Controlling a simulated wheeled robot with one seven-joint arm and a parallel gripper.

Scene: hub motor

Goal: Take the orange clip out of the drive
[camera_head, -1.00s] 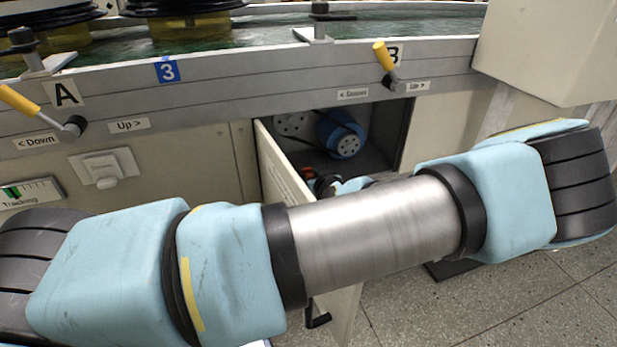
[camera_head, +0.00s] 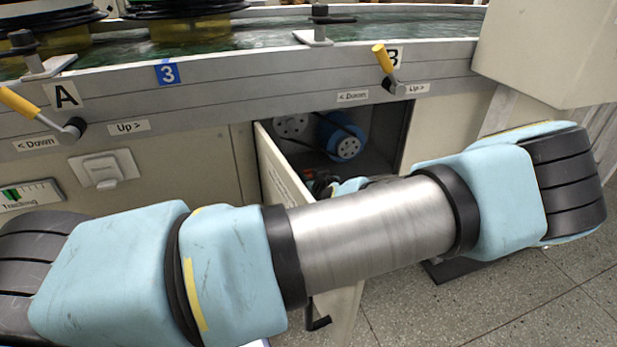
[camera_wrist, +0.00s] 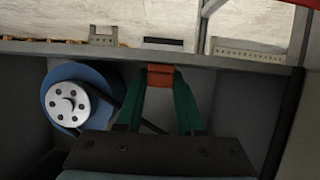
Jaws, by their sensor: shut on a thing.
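In the wrist view my gripper (camera_wrist: 161,80) has its two green fingers closed on the orange clip (camera_wrist: 161,76). The clip shows as a small orange block between the fingertips, close to the grey upper edge of the compartment. The drive, a blue motor with a light hub (camera_wrist: 70,104), sits left of the fingers, with a dark belt running by it. In the head view the blue motor (camera_head: 341,138) is inside the open compartment. There my gripper is mostly hidden behind my own arm, and I cannot tell the clip apart.
The compartment door (camera_head: 283,175) stands open on the left of the opening. The grey rail (camera_head: 250,84) with the yellow-handled levers (camera_head: 383,58) runs above. A beige box (camera_head: 545,50) is at the upper right. Tiled floor (camera_head: 500,300) is clear at the lower right.

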